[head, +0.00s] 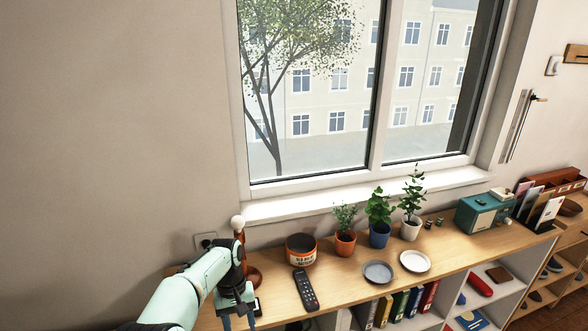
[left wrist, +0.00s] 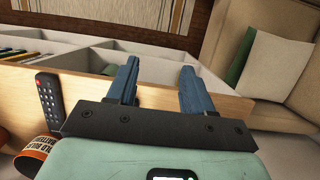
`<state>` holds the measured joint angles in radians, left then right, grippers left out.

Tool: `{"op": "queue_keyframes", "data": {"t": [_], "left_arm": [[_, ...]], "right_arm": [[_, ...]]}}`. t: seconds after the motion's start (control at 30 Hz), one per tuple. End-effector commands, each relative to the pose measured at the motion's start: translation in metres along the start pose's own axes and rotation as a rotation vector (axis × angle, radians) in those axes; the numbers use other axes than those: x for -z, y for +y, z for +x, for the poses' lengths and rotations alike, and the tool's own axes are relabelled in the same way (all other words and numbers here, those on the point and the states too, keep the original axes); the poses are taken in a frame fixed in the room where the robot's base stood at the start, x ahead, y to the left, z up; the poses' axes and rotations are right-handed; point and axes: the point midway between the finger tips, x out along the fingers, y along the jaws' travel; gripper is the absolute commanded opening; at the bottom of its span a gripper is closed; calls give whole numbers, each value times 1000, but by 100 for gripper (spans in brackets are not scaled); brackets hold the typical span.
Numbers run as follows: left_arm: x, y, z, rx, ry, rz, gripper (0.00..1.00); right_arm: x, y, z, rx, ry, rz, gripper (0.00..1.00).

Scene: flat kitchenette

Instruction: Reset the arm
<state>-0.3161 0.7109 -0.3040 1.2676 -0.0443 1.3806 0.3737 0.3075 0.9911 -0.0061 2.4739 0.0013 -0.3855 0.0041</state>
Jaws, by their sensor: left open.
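My left arm comes in from the lower left over the left end of the wooden shelf top. Its gripper (head: 238,321) points down at the bottom edge of the head view, near the shelf's front edge. In the left wrist view the two blue fingers of this gripper (left wrist: 156,76) stand apart with nothing between them. Behind the arm is a brown stand with a white ball top (head: 238,222), partly hidden by the wrist. My right gripper shows in neither view.
A black remote (head: 306,290) and an orange-labelled tin (head: 301,250) sit just right of the gripper. Beyond are potted plants (head: 379,235), a grey dish (head: 378,272), a white dish (head: 415,261) and a teal radio (head: 484,213). Books (head: 400,305) fill a compartment below. A sofa (left wrist: 270,60) appears in the wrist view.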

Motion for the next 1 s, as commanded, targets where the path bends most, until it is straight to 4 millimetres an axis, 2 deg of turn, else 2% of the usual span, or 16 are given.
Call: {"op": "queue_keyframes", "data": {"t": [0.03, 0.13, 0.27, 0.3, 0.4, 0.5, 0.6, 0.73, 0.87, 1.0], "left_arm": [[5, -6, 30, -11, -9, 1, 51], [10, -16, 88, -42, -4, 11, 51], [-1, -32, 173, -94, 7, 20, 51], [-9, -37, 200, -112, 12, 21, 51], [-39, -49, 260, -159, 30, 19, 51], [-78, -59, 307, -203, 54, 9, 51], [-118, -64, 335, -240, 84, -2, 51], [-158, -67, 350, -272, 118, -16, 51], [-179, -69, 354, -287, 142, -26, 51], [-182, -69, 354, -290, 150, -27, 51]], "right_arm": [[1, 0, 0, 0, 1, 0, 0], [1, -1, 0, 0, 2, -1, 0], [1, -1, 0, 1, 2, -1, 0], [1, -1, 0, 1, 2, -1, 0], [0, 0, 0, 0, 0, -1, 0], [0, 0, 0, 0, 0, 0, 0], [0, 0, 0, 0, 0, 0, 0], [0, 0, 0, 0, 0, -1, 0], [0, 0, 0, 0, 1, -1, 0], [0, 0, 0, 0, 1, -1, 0]]}}
